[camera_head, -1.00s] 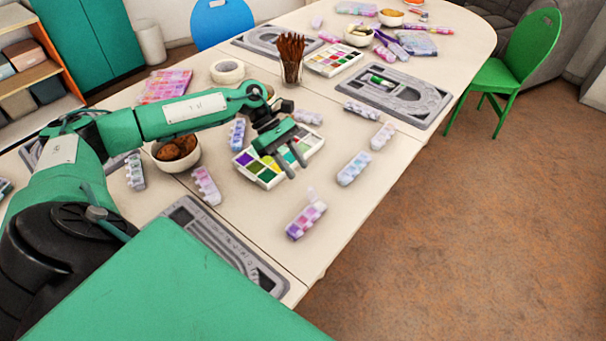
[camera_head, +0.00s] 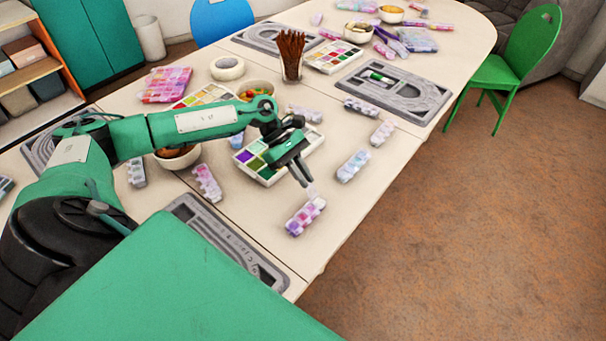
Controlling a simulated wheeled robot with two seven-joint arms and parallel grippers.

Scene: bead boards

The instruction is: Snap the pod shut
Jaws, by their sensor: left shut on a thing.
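A pink and purple bead pod (camera_head: 300,219) lies near the table's front right edge. A clear lid (camera_head: 313,193) stands up at its far end. My left gripper (camera_head: 306,182) reaches down from above and behind, its fingers close together at this raised lid. It is shut on the lid; the fingertips partly cover it, so the exact grip is small to see. My right gripper is out of view.
A paint palette (camera_head: 259,172) lies under my left forearm. Other bead pods lie nearby: a blue one (camera_head: 353,166), a pink one (camera_head: 207,184), and a pale one (camera_head: 382,132). A grey bead board (camera_head: 262,262) lies at front left. Bare table surrounds the pod.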

